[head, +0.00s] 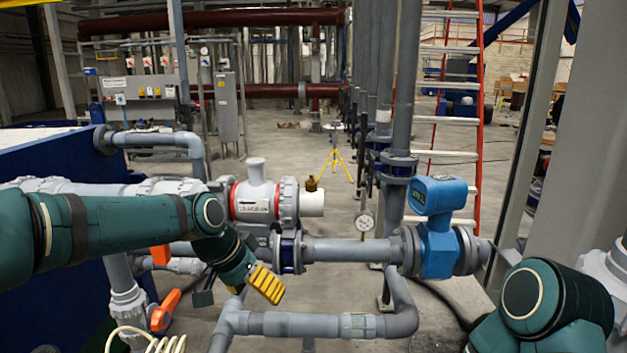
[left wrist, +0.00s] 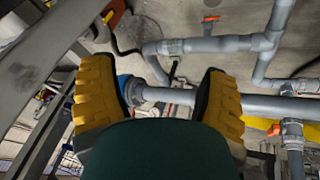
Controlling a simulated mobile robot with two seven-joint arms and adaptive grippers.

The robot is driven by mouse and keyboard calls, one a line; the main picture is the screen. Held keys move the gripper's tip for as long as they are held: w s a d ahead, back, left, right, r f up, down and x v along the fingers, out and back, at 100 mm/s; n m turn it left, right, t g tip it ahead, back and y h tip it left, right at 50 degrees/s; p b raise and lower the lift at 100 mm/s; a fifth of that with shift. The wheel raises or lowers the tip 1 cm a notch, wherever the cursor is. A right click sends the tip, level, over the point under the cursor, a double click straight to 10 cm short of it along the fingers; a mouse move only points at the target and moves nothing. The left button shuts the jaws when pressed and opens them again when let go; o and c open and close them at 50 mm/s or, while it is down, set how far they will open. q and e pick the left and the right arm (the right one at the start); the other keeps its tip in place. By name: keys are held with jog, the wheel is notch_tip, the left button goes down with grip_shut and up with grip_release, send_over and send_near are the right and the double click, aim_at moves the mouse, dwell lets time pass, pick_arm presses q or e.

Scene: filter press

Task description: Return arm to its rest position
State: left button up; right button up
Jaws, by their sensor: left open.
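My left arm comes in from the left in the head view, in front of the grey pipework. Its gripper (head: 265,284) has yellow ribbed fingers and points down and to the right, just below the horizontal pipe with the blue flange. In the left wrist view the two yellow fingers (left wrist: 162,100) stand wide apart with nothing between them. Pipes show beyond them. My right arm shows only as a green link at the lower right of the head view; its gripper is out of frame.
A grey pipe (head: 345,250) carries a blue flow meter (head: 437,225) and a pressure gauge (head: 364,223). An orange valve handle (head: 166,311) sits left of my left gripper. A lower pipe (head: 290,324) runs beneath it. A red ladder (head: 481,100) and open floor lie behind.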

pick_arm(q)
jog(key=s+d+f+n, duration=0.1)
jog(key=s+f+n, duration=0.1)
jog(key=f, duration=1)
jog(key=s+d+f+n, duration=0.1)
jog(key=s+f+n, duration=0.15)
jog(key=f, duration=0.95)
jog(key=s+a+f+n, duration=0.1)
jog(key=s+f+n, duration=0.2)
jog(key=s+f, duration=1)
jog(key=shift+s+a+f+g+y+b, duration=0.3)
jog(key=shift+s+f+b, duration=0.05)
jog(key=shift+s+b, duration=0.1)
jog(key=shift+w, duration=0.1)
